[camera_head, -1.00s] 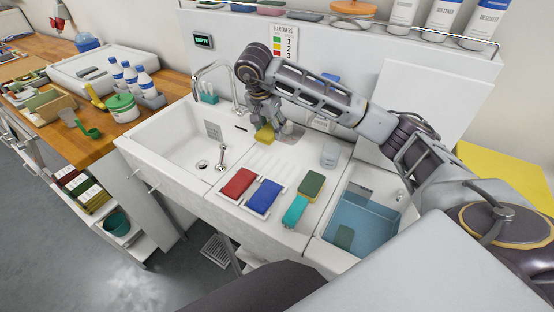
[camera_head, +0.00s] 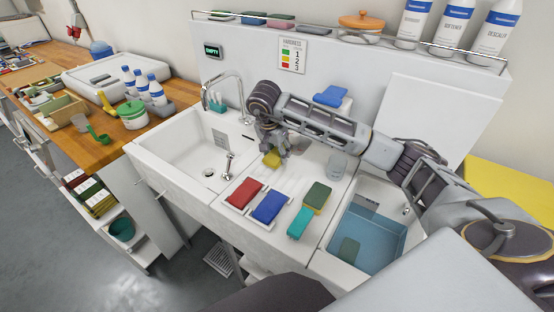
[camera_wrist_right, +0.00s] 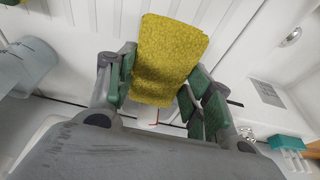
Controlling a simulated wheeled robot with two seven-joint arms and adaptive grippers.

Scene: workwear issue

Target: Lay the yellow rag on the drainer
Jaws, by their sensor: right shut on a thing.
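The yellow rag (camera_head: 271,159) is in my right gripper (camera_head: 270,148), at the back of the white ribbed drainer (camera_head: 289,180) between the two basins. In the right wrist view, the rag (camera_wrist_right: 168,62) is a textured yellow piece between the green-padded fingers of the gripper (camera_wrist_right: 165,92). It looks low over the drainer; I cannot tell if it touches. My left gripper is not in view.
A red cloth (camera_head: 246,192) and a blue cloth (camera_head: 269,206) lie at the drainer's front left. A green-and-yellow sponge (camera_head: 317,196) and a teal one (camera_head: 300,223) lie to their right. A clear cup (camera_head: 337,166) stands behind. Water fills the right basin (camera_head: 367,238).

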